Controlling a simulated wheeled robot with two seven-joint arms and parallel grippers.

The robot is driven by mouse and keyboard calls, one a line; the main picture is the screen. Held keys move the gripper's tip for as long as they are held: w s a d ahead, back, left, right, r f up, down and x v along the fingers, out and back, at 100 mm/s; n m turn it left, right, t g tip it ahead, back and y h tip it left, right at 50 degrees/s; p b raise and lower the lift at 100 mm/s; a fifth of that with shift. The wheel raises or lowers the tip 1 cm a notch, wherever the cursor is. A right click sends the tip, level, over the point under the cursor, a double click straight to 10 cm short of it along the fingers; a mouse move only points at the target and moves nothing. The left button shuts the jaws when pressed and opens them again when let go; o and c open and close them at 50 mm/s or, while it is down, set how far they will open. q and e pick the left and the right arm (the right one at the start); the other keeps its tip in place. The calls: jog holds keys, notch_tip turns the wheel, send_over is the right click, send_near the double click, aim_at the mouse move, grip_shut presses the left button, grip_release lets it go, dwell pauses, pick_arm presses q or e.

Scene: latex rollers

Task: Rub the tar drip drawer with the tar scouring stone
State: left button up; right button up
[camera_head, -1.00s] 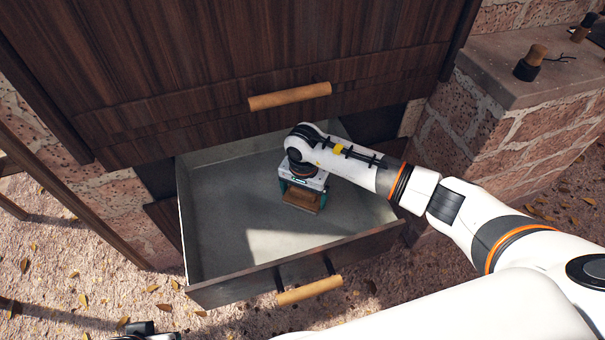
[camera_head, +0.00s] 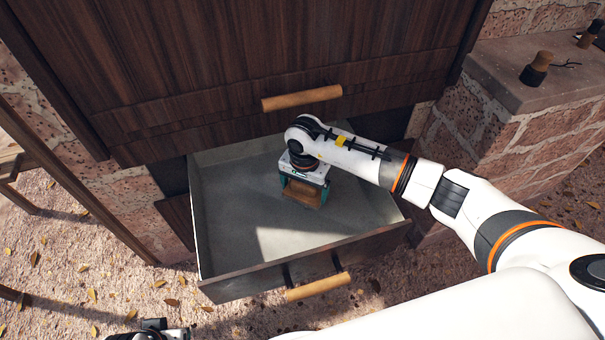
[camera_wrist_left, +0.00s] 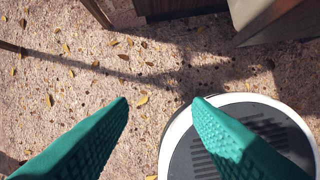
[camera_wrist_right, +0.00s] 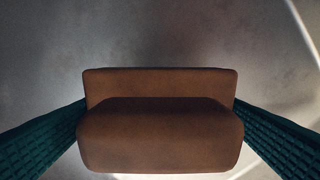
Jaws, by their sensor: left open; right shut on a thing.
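The drip drawer (camera_head: 240,235) is pulled out below a dark wooden front, with a pale grey metal inside and a wooden handle (camera_head: 319,286). My right gripper (camera_head: 303,192) is inside the drawer, pointing down, shut on the brown scouring stone (camera_head: 301,194). In the right wrist view the stone (camera_wrist_right: 160,135) sits between the two green fingers, close over the grey drawer floor (camera_wrist_right: 150,35); I cannot tell if it touches. My left gripper (camera_wrist_left: 160,103) is open and empty above the gravel; only part of it (camera_head: 150,330) shows at the bottom of the head view.
The closed wooden front (camera_head: 230,60) with its handle (camera_head: 302,98) rises right behind the drawer. A brick ledge (camera_head: 500,80) at right holds a small cork-topped item (camera_head: 537,68). Gravel with leaves (camera_head: 110,270) lies open at left.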

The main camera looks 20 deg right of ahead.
jog(key=shift+r+p, duration=0.6)
jog(key=shift+r, duration=0.6)
jog(key=shift+r+p, duration=0.65)
jog(key=shift+r, duration=0.45)
pick_arm(q)
notch_tip(320, 180, down, 10)
jog(key=s, duration=0.1)
jog(key=shift+g, duration=0.3)
pick_arm(e)
jog(key=shift+r, duration=0.15)
pick_arm(q)
jog(key=shift+s+d, duration=0.1)
